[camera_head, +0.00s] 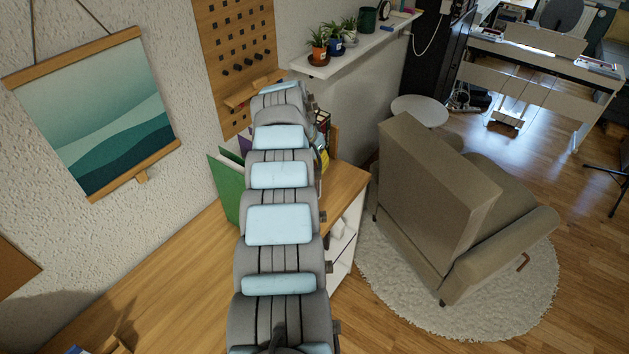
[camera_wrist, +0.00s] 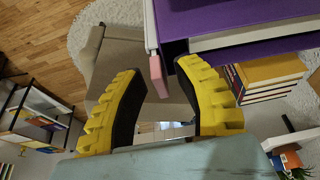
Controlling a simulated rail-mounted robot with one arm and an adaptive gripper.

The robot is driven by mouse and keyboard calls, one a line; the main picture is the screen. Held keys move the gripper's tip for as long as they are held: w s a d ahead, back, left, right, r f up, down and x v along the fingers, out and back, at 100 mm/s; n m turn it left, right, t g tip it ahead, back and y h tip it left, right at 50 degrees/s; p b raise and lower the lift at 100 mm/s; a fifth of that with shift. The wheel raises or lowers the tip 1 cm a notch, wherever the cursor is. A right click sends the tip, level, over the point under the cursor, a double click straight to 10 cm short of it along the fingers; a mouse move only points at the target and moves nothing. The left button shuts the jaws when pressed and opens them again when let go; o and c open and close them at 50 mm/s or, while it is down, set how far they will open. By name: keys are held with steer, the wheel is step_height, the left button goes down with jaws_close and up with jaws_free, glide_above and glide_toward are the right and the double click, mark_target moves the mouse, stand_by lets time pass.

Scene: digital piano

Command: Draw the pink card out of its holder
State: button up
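In the wrist view, a narrow pink piece (camera_wrist: 158,76), seen nearly edge-on, is likely the pink card. It shows at the lower end of a pale strip beside a large purple thing (camera_wrist: 240,14), which may be a folder or the holder. My gripper (camera_wrist: 160,68) has two yellow ribbed fingers with dark inner pads, spread apart. The pink piece appears in the gap between the fingertips, with no clear contact; how deep it lies between them I cannot tell. In the head view my own arm hides the gripper and the card.
Yellow-covered books (camera_wrist: 270,72) lie close to the right finger in the wrist view. In the head view, a green folder (camera_head: 229,186) stands on the wooden cabinet top (camera_head: 170,262), left of my arm. A beige armchair (camera_head: 440,200) stands at right, and a plant shelf (camera_head: 350,50) is above.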

jaws_close()
steer(key=shift+r, duration=0.15)
steer(key=shift+r+p, duration=1.5)
steer(key=shift+r, duration=1.2)
step_height(320, 180, up, 8)
steer(key=p, duration=0.7)
steer(key=shift+p, duration=0.35)
steer(key=shift+s, duration=0.1)
